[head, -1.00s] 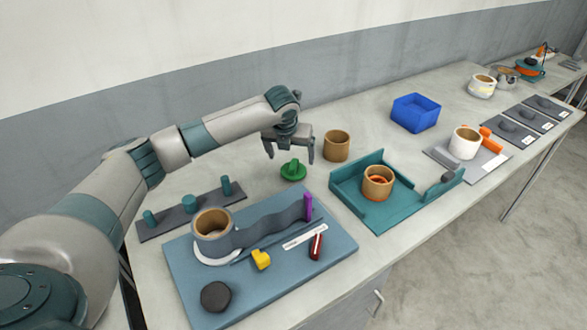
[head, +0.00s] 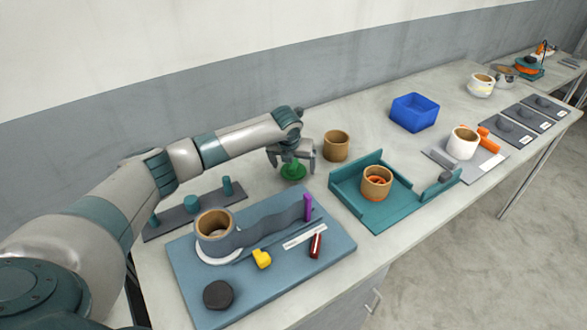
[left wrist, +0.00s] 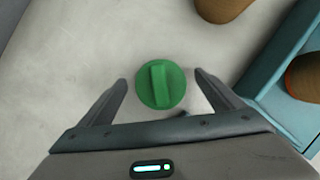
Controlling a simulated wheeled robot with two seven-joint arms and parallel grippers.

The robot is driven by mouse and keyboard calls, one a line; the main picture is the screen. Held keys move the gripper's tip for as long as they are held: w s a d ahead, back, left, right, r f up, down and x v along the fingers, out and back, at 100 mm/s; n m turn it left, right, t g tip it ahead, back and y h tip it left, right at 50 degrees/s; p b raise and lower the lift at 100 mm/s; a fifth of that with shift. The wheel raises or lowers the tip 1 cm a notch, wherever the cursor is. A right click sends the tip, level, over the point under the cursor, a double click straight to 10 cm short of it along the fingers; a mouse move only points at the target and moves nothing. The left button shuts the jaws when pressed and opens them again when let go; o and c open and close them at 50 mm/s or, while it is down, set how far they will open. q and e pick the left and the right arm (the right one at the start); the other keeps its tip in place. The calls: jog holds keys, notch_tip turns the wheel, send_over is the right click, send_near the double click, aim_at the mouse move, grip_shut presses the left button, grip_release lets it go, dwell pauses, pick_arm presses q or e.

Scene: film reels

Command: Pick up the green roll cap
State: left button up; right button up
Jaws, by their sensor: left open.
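The green roll cap (head: 293,171) stands on the table, a round disc with a raised bar handle on top. In the left wrist view the cap (left wrist: 161,85) lies between the tips of my two fingers, with clear gaps on both sides. My left gripper (head: 293,166) is open and empty, pointing down at the cap from just above; its fingers (left wrist: 160,82) do not touch the cap. In the head view the gripper hides part of the cap. My right gripper is not in view.
A brown roll (head: 336,146) stands just right of the gripper. A teal tray (head: 398,210) with another roll lies further right. A blue-grey board (head: 330,262) with a roll, strip and small parts is in front. A peg rack (head: 208,207) is left. A blue bin (head: 414,112) stands behind.

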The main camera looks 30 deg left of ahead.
pick_arm(q)
jog(key=shift+f, duration=0.2)
dwell(0.3)
jog(key=c, duration=1.1)
jog(key=shift+c, duration=0.2)
jog(key=shift+r, duration=0.15)
